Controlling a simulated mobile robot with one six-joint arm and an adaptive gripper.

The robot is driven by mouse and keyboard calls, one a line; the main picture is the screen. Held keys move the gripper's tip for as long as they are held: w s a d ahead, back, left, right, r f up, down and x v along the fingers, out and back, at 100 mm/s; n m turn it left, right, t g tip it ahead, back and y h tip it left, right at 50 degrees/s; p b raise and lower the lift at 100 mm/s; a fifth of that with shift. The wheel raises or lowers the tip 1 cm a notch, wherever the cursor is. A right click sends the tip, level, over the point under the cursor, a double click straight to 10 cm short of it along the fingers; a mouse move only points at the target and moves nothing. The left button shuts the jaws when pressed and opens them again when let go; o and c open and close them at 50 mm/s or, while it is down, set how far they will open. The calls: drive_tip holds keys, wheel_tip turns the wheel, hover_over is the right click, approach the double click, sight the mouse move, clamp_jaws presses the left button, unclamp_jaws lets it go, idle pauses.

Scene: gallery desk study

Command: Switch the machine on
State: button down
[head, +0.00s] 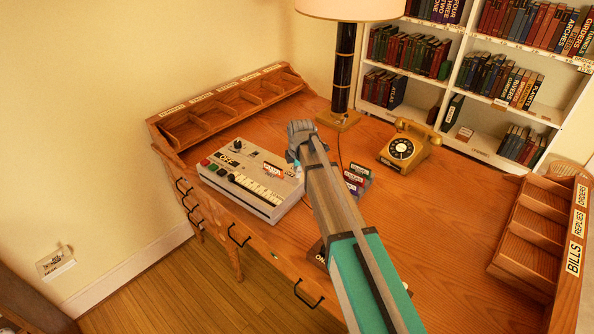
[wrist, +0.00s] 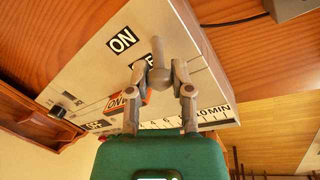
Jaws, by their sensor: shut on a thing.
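The machine is a cream-grey box on the desk, left of centre in the head view (head: 262,204), with buttons, a dark knob, a row of keys and an OFF label on its top. In the wrist view its panel (wrist: 85,75) carries an ON label, a partly covered label beside it, another OFF label and a 10 MIN scale. My gripper (wrist: 158,72) is shut on a grey lever (wrist: 156,48) that stands by the ON label. The fingers hide the lever's base.
Wooden pigeonhole racks stand at the desk's left (head: 190,133) and right (head: 508,262). A gold telephone (head: 408,146), a lamp (head: 344,75) and small dark labelled blocks (head: 357,177) are near the arm. A bookcase (head: 475,75) stands behind. The desk's right middle is clear.

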drive_tip(key=shift+d+g, duration=0.15)
drive_tip(key=shift+g, duration=0.15)
drive_tip(key=shift+w+d+r+g+y, duration=0.1)
drive_tip(key=shift+w+d+g+y, duration=0.05)
drive_tip(key=shift+w+g+y, duration=0.35)
drive_tip(key=shift+w+d+g+y+b, duration=0.2)
drive_tip(key=shift+g+y, duration=0.15)
drive_tip(key=shift+g, duration=0.2)
drive_tip(key=shift+w+d+g+y+b, duration=0.15)
drive_tip(key=shift+g+y, duration=0.2)
drive_tip(key=shift+g, duration=0.2)
drive_tip(key=g+b, duration=0.1)
drive_tip(key=g+y+b, duration=0.1)
drive_tip(key=w+g+y+b, duration=0.1)
drive_tip(key=shift+d+f+m, duration=0.3)
drive_tip(key=shift+d+m, duration=0.05)
drive_tip(key=shift+m, duration=0.05)
drive_tip(key=shift+w+d+g+y+b, duration=0.15)
drive_tip(key=shift+g+y+b, duration=0.35)
drive_tip(key=shift+g+b, duration=0.25)
drive_tip(key=shift+r, duration=0.15)
drive_tip(key=shift+c, duration=2.4)
unclamp_jaws()
